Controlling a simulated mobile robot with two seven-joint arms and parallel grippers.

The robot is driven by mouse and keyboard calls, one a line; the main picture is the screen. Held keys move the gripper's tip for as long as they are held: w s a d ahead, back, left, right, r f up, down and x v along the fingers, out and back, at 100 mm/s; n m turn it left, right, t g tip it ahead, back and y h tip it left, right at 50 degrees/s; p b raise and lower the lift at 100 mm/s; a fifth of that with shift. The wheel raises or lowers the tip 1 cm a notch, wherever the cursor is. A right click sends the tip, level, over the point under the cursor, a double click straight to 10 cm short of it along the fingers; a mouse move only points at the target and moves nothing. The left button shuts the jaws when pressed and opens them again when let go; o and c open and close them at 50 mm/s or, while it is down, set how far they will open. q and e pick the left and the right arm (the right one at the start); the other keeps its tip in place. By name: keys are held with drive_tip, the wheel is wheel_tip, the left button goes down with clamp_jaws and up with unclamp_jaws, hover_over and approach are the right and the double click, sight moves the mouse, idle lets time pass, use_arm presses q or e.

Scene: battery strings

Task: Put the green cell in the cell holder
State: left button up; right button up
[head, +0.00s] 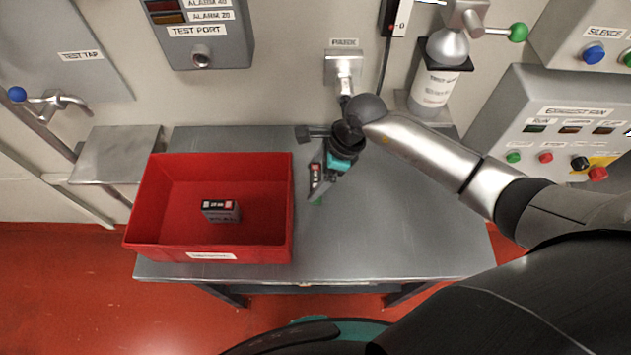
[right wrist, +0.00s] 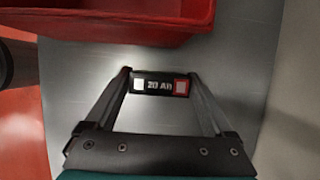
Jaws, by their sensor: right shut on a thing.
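My right gripper (head: 322,183) hangs over the steel table and is shut on a cell (head: 315,176) with a black, white and red top. In the right wrist view the cell (right wrist: 160,86) sits between both fingertips, and its top reads 20 Ah. A small patch of green shows at its lower end in the head view; the gripper hides most of its body. I cannot make out a cell holder for certain in either view. My left gripper is not in view.
A red bin (head: 207,247) stands on the table (head: 400,240), left of my right gripper, with a grey, black-topped cell (head: 221,211) inside. The table right of the gripper is clear. Wall panels and a white cylinder (head: 434,86) stand behind.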

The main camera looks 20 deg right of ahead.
drive_tip(key=shift+r, duration=0.1)
drive_tip(key=c, duration=0.6)
